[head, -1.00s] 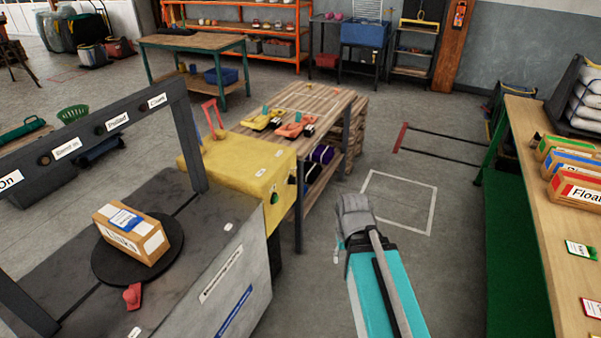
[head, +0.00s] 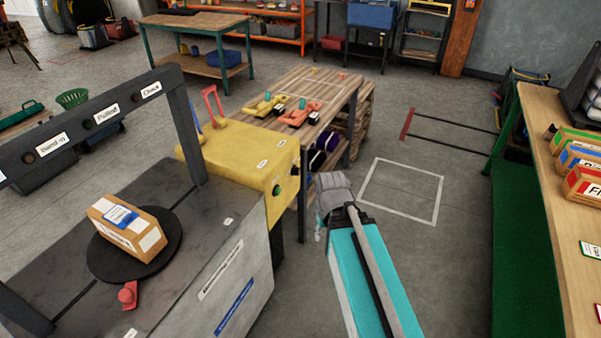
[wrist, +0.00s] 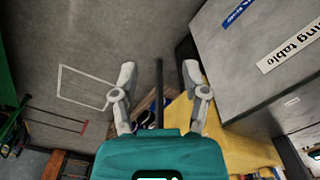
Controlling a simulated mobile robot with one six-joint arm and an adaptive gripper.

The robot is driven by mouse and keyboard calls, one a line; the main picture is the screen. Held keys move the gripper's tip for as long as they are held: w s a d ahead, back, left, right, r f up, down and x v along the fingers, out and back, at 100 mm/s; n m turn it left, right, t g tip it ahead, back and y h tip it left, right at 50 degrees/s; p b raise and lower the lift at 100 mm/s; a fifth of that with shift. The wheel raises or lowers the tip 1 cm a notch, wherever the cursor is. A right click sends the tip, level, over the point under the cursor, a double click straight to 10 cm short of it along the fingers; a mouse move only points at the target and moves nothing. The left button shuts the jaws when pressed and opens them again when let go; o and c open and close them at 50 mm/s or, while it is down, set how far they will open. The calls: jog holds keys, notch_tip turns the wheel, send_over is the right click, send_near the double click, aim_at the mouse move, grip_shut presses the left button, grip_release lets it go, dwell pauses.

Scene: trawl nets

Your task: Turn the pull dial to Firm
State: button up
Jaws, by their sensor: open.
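A yellow box (head: 240,155) stands at the end of the grey machine, with small white labels on top. Its right side carries a dark round knob (head: 295,170) and a green button (head: 276,190). Which of these is the pull dial, and any Firm mark, I cannot tell. My gripper (wrist: 160,82) is open and empty in the wrist view, its two grey fingers spread. The yellow box also shows there (wrist: 240,150), to the right of the fingers. In the head view my arm is right of the box, apart from it; the fingertips are mostly hidden.
The grey machine (head: 235,235) bears a black turntable (head: 165,255) with a carton (head: 127,226) and a dark labelled frame (head: 100,110). A wooden table (head: 335,85) with tools stands behind the box.

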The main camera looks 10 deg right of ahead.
jog(key=shift+o, duration=1.4)
jog(key=shift+w+f, duration=0.2)
jog(key=n+t+y+b, duration=0.9)
jog(key=y+b, duration=0.6)
jog(key=b, duration=1.9)
send_near(299, 172)
jog(key=v, duration=0.4)
jog(key=shift+w+a+f, duration=0.1)
jog(key=shift+w+f, duration=0.2)
jog(key=shift+f, duration=0.2)
jog(key=shift+a, duration=0.1)
jog(key=shift+r+x, duration=0.15)
jog(key=shift+x, duration=3.25)
jog(key=shift+r+x, duration=0.15)
jog(key=shift+x, duration=3.25)
